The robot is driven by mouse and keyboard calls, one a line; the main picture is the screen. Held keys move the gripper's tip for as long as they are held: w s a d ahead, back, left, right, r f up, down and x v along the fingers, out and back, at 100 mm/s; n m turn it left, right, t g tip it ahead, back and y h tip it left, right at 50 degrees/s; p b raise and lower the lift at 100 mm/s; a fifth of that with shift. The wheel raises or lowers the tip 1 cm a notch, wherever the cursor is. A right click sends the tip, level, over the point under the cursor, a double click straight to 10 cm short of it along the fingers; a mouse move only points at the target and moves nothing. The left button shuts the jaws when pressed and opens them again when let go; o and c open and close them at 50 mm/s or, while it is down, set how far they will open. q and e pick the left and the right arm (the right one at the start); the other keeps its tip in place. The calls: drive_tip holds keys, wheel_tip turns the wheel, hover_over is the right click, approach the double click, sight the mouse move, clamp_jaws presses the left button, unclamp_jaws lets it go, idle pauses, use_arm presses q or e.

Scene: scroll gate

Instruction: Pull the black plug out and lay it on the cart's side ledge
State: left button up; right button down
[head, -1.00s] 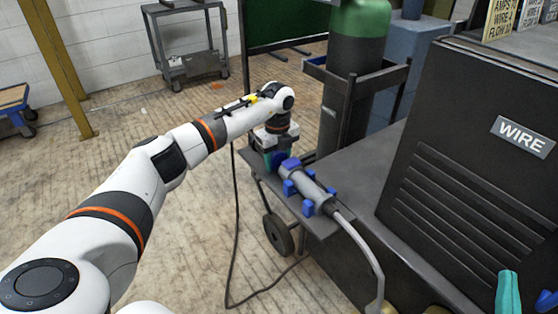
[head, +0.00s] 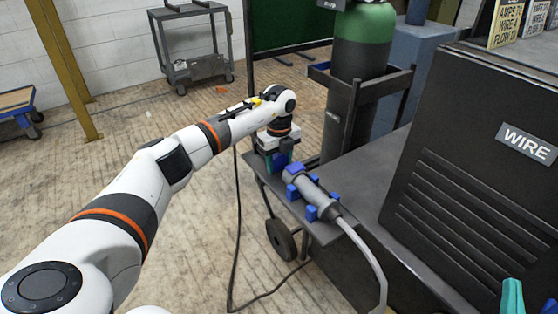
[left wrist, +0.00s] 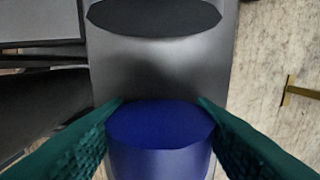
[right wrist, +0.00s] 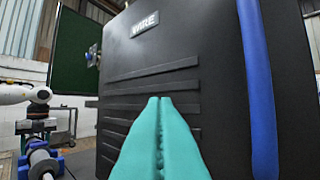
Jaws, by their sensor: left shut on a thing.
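My left gripper (head: 278,161) points down at the far end of the cart's grey side ledge (head: 316,232). In the left wrist view its teal fingers (left wrist: 160,118) are shut on a dark blue round piece (left wrist: 160,130). Whether this piece belongs to the black plug I cannot tell. A flat black oval (left wrist: 155,17) shows on the grey surface ahead of it; whether it is a hole or a disc is unclear. No black plug is clearly visible. My right gripper (right wrist: 158,104) is shut and empty, before the black cabinet (right wrist: 150,80); its teal tip shows in the head view (head: 512,297).
A grey cylinder (head: 318,192) with a grey hose lies in blue holders on the ledge, close to my left gripper. A green-topped gas bottle (head: 360,70) stands behind it. A dark cable (head: 239,230) hangs to the floor. A blue upright bar (right wrist: 258,90) stands beside my right gripper.

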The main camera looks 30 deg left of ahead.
use_arm(q)
drive_tip(key=shift+s+d+r+p, duration=0.15)
drive_tip(key=shift+d+r+p, duration=0.05)
drive_tip(key=shift+d+p, duration=0.25)
drive_tip(key=shift+s+d+p, duration=0.15)
drive_tip(key=shift+d+p, duration=0.2)
drive_tip(key=shift+p, duration=0.05)
use_arm(e)
wheel_tip(320, 180, down, 7)
drive_tip(key=g+h, duration=0.2)
drive_tip(key=g, duration=0.2)
drive_tip(key=shift+w+d+r+g, duration=0.15)
drive_tip(key=shift+w+d+g, duration=0.1)
drive_tip(key=shift+d+g, duration=0.2)
use_arm(q)
drive_tip(key=o, duration=1.5)
drive_tip(key=shift+c, duration=0.2)
